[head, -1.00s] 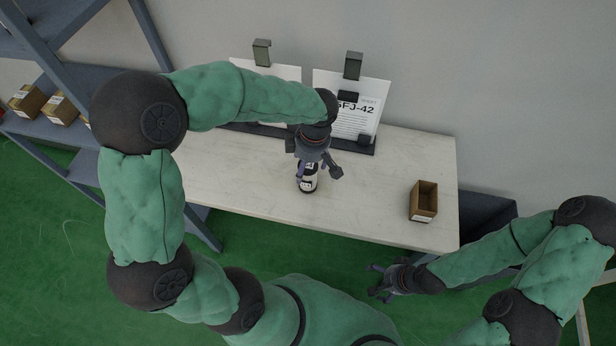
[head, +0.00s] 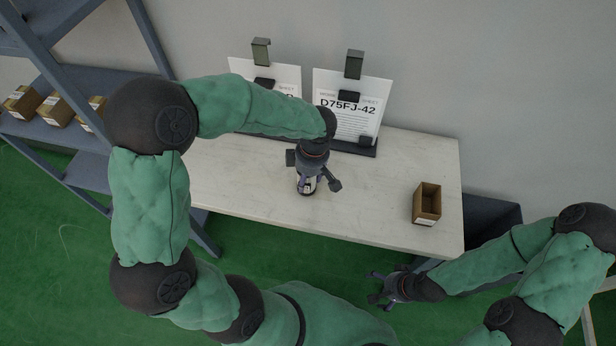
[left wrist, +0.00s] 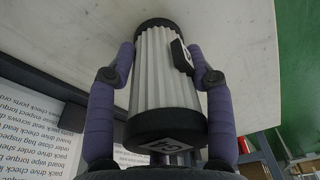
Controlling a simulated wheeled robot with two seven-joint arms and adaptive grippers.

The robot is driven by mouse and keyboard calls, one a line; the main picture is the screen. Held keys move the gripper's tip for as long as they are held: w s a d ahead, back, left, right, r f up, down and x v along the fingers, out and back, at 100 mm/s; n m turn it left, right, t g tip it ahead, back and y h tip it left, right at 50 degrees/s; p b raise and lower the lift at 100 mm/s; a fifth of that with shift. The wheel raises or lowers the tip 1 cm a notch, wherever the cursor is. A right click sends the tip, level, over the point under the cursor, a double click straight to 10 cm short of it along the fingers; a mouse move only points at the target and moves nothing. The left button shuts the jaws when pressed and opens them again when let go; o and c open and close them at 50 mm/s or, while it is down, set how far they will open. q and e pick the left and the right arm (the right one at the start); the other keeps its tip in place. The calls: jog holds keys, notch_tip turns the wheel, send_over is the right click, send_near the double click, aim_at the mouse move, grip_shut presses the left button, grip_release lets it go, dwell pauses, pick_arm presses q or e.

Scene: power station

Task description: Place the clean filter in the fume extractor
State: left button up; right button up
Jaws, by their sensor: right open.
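A filter (left wrist: 160,75) with white pleats, black end caps and a black-and-white label stands on the table. It also shows in the head view (head: 307,185), small and mostly under my left gripper (head: 318,177). In the left wrist view my left gripper's purple fingers (left wrist: 162,60) lie on both sides of the filter, very close to it. I cannot tell if both fingers press on it. My right gripper (head: 377,288) is open and empty, low in front of the table, left of my right forearm. I cannot make out a fume extractor.
The pale table (head: 370,205) is mostly clear. An open brown box (head: 427,203) stands at its right. Two printed sheets (head: 350,108) stand on a dark holder at the back. A shelf (head: 60,130) with several small boxes is at the left.

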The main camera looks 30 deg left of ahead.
pick_arm(q)
jog(key=shift+c, duration=0.6)
jog(key=shift+r+p, duration=0.35)
jog(key=shift+r, duration=0.35)
jog(key=s+d+r+p, duration=0.6)
jog(key=s+r, duration=0.5)
jog(key=shift+s, duration=0.25)
jog(key=shift+s+d+r, duration=0.25)
jog(key=shift+s+d, duration=0.05)
jog(key=shift+s, duration=0.1)
